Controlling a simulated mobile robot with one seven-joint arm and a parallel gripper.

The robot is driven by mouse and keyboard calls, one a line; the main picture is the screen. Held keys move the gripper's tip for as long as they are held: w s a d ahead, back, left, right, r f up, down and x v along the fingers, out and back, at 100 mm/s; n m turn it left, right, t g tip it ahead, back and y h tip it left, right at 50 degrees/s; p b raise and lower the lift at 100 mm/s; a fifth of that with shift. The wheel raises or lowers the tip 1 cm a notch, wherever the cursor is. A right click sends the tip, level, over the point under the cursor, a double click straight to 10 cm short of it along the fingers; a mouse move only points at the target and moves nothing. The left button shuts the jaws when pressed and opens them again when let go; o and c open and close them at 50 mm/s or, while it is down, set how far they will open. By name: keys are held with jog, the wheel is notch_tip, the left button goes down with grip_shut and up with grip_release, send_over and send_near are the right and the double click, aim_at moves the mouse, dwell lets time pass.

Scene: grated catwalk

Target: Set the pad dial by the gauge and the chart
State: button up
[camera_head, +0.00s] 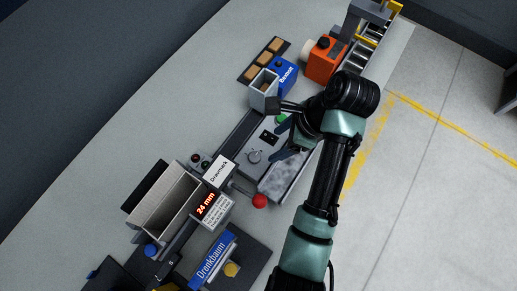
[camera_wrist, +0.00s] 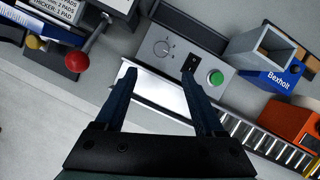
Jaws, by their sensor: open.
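The pad dial (camera_head: 254,156) is a small grey round knob on a grey control panel. It also shows in the wrist view (camera_wrist: 164,48), with marks around it too small to read. The gauge (camera_head: 206,204) glows red-orange and reads 24 mm. The chart (camera_head: 217,213) is a white card below the gauge, its print unreadable there. In the wrist view part of the chart (camera_wrist: 64,10) shows, with the line "THICKER: 1 PAD" legible. My gripper (camera_wrist: 160,80) is open and empty, its fingers apart near the panel's front edge, apart from the dial.
Beside the dial are a black switch (camera_wrist: 190,62) and a green button (camera_wrist: 216,78). A red-knobbed lever (camera_head: 260,201) sticks out near the chart. A blue Bexholt box (camera_wrist: 283,76), a grey open bin (camera_wrist: 262,46) and an orange device (camera_head: 325,60) stand farther along.

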aim_at(256, 157)
jog(key=b+x, duration=0.8)
jog(key=x, duration=0.2)
jog(key=shift+a+f+b, duration=0.1)
jog(key=shift+f+b, duration=0.15)
jog(key=shift+b, duration=0.1)
jog(key=shift+x, duration=0.85)
jog(key=shift+w, duration=0.15)
grip_shut()
